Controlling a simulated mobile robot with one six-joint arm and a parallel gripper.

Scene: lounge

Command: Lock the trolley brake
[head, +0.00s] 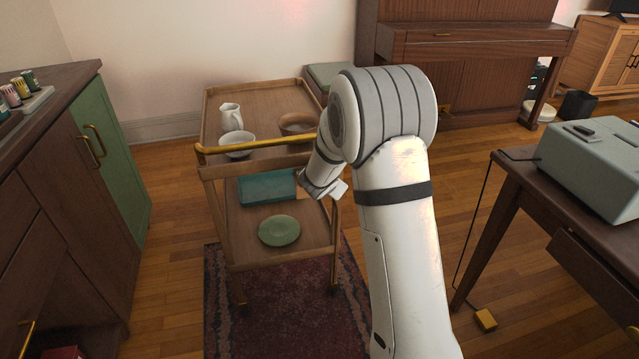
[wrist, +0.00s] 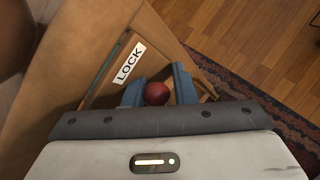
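The wooden trolley (head: 213,205) stands in the middle of the head view, with a brass handle bar (head: 255,145) across its near end. In the wrist view a white LOCK label (wrist: 129,63) is on the trolley's wooden side. A round red knob (wrist: 157,94), seemingly the brake lever's end, lies between the two blue fingers of my gripper (wrist: 159,88). The fingers flank the knob closely; whether both touch it is unclear. In the head view my arm hides the knob and fingers at the trolley's right side.
The trolley's top carries a white jug (head: 230,115), a white bowl (head: 237,143) and a brown bowl (head: 297,122). Its lower shelf holds a teal box (head: 267,187) and a green plate (head: 279,230). A dark cabinet (head: 60,170) stands left, a desk (head: 515,175) right.

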